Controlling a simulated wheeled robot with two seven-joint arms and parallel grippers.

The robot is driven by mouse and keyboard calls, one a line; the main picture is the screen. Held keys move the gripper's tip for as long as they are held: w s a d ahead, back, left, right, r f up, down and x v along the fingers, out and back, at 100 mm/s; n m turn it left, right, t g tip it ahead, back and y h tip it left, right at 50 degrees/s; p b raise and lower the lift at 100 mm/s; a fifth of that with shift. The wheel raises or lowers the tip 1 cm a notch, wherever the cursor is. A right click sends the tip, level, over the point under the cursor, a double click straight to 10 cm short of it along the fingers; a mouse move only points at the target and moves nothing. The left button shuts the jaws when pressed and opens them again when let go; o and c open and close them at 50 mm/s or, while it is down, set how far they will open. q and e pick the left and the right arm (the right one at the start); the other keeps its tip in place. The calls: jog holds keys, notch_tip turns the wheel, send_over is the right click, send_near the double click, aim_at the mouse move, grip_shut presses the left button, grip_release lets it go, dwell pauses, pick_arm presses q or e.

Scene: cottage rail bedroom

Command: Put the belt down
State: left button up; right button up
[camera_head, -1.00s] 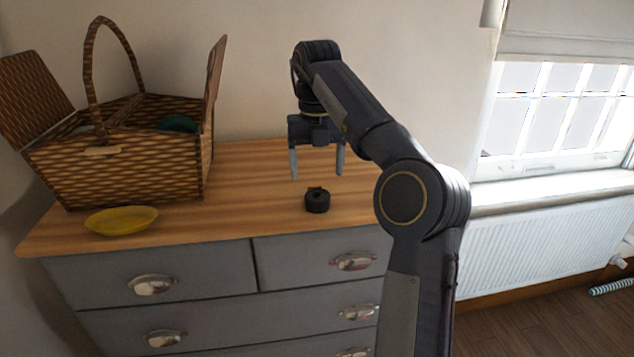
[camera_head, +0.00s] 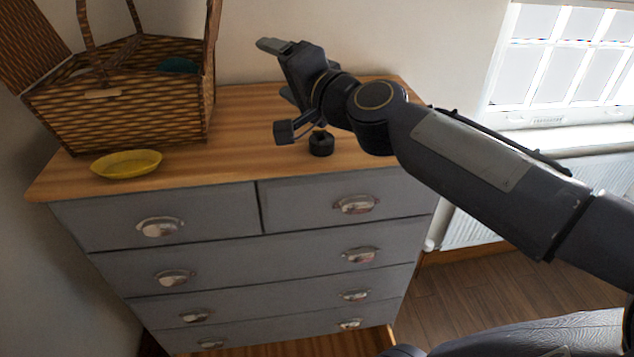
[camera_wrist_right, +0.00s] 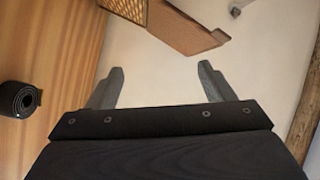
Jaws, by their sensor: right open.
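The belt is a small black roll (camera_head: 321,144) that sits on the wooden top of the dresser (camera_head: 235,120), near the right part of its front edge. It also shows in the right wrist view (camera_wrist_right: 18,99) at the left edge, clear of the fingers. My right gripper (camera_head: 279,70) is above the dresser top, behind and to the left of the belt, turned sideways with its fingers pointing left. In the right wrist view its two fingers (camera_wrist_right: 162,70) are spread apart with nothing between them. My left gripper is not in view.
A wicker picnic basket (camera_head: 125,112) with raised lids stands at the left of the dresser top. A yellow dish (camera_head: 126,164) lies in front of it. The middle of the top is clear. A window (camera_head: 566,66) and radiator (camera_head: 470,229) are at the right.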

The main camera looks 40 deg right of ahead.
jog(key=s+a+f+n+g+y, duration=0.1)
jog(key=s+a+f+n+g, duration=0.2)
jog(key=s+f, duration=0.4)
jog(key=s+a+f+n+g+y, duration=0.1)
jog(key=s+a+f+n+g, duration=0.2)
jog(key=f, duration=0.8)
jog(key=s+a+f+n+g+y, duration=0.1)
jog(key=s+a+f+n+g, duration=0.2)
jog(key=s+f+n+g, duration=0.3)
jog(key=s+f, duration=0.3)
jog(key=s, duration=0.2)
jog(key=shift+s+a+f, duration=0.2)
jog(key=shift+a+f, duration=0.1)
jog(key=shift+f, duration=0.1)
